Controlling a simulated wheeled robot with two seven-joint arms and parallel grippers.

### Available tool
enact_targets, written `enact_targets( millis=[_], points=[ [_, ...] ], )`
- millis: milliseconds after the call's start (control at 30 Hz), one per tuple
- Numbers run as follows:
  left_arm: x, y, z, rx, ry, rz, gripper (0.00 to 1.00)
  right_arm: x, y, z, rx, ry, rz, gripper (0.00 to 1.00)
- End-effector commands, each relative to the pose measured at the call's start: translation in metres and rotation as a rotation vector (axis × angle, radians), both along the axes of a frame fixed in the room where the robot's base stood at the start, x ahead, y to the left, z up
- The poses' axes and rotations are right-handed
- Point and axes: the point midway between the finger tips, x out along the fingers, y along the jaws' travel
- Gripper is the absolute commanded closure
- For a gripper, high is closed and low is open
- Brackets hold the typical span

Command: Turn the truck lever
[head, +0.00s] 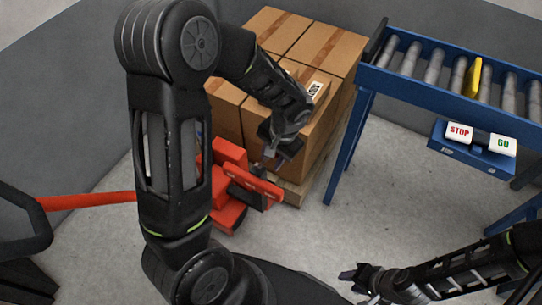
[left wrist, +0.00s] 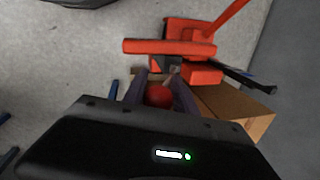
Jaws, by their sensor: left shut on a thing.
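The red pallet truck (head: 229,215) stands on the floor in front of the stacked boxes, partly hidden behind my left arm. Its red shaft (head: 88,201) runs left to a black loop handle (head: 22,243). My left gripper (head: 270,163) reaches down over the truck beside the boxes. In the left wrist view, the fingers (left wrist: 160,90) are closed around a red round knob (left wrist: 158,96), which looks like the truck lever's end. The truck's red body (left wrist: 170,47) lies just beyond it. My right gripper (head: 350,281) is low at the right, empty, with its fingertips apart.
Brown boxes (head: 326,50) are stacked on a wooden pallet (head: 292,190) behind the truck. A blue roller conveyor (head: 427,83) stands at the right, with a yellow piece (head: 473,77) and a STOP/GO panel (head: 472,148). The grey floor between is clear.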

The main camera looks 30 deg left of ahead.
Motion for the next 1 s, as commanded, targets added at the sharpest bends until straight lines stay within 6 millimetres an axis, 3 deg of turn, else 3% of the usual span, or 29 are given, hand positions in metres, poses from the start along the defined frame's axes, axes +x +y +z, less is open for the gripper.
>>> enact_targets(
  millis=[67,100,300,667,1000],
  points=[
    [-0.002,-0.007,-0.004,-0.013,0.003,-0.006,1.00,0.000,0.000,-0.001,0.000,0.000,0.000,0.64],
    [-0.002,-0.007,-0.004,-0.012,0.004,-0.006,0.63,0.000,0.000,-0.001,0.000,0.000,0.000,0.64],
    [-0.002,-0.004,-0.003,-0.009,0.003,-0.003,0.48,0.000,0.000,-0.001,0.000,0.000,0.000,0.64],
    [0.000,-0.004,0.005,-0.005,-0.001,-0.001,0.48,0.000,0.000,0.001,0.000,0.000,0.000,0.64],
    [0.001,-0.016,0.056,-0.008,-0.002,-0.003,0.48,0.000,0.000,0.011,0.000,0.000,0.000,0.64]
  ],
)
